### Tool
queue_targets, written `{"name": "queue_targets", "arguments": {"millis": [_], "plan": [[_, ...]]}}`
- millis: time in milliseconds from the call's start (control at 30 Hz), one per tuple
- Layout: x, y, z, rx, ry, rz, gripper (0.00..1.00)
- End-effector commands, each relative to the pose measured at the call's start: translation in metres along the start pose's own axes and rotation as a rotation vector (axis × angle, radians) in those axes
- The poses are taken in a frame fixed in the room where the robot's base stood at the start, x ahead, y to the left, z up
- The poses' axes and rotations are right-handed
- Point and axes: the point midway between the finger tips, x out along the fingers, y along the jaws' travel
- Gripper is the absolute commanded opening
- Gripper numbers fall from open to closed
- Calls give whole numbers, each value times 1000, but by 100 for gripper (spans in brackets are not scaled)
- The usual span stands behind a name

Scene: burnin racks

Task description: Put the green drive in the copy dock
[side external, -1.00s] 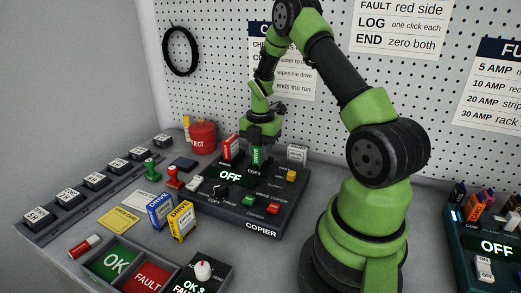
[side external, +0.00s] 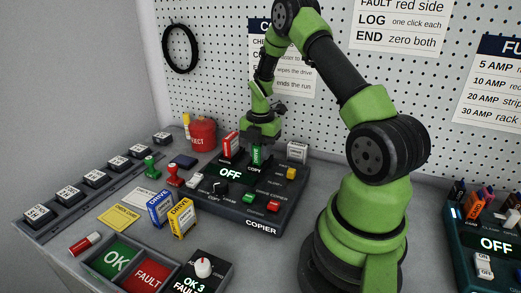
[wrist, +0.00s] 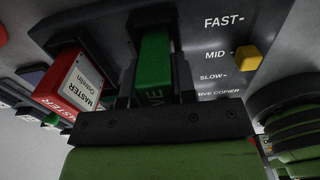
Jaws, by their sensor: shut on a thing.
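The green drive (side external: 257,155) stands upright at the copy dock on the dark copier (side external: 224,205), beside the red master drive (side external: 231,146). My gripper (side external: 259,141) is above it, shut on it. In the wrist view the green drive (wrist: 154,65) sits between the two fingers, and the red master drive (wrist: 72,84) stands to its left. The base of the green drive is hidden, so I cannot tell how deep it sits in the dock. The copier display reads OFF.
A blue drive (side external: 160,210) and a yellow drive (side external: 183,218) stand in front of the copier. A red reject bin (side external: 203,136) is behind it to the left. The copier carries a yellow speed knob (side external: 291,173) and several buttons. OK (side external: 114,262) and FAULT trays lie at the front.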

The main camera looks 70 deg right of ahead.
Motion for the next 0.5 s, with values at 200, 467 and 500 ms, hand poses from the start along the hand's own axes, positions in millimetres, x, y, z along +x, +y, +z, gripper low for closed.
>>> {"name": "queue_targets", "arguments": {"millis": [200, 467, 500], "plan": [[2, 0, 0, 0, 0, 1, 0], [3, 0, 0, 0, -1, 1, 44], [3, 0, 0, 0, -1, 1, 53]]}}
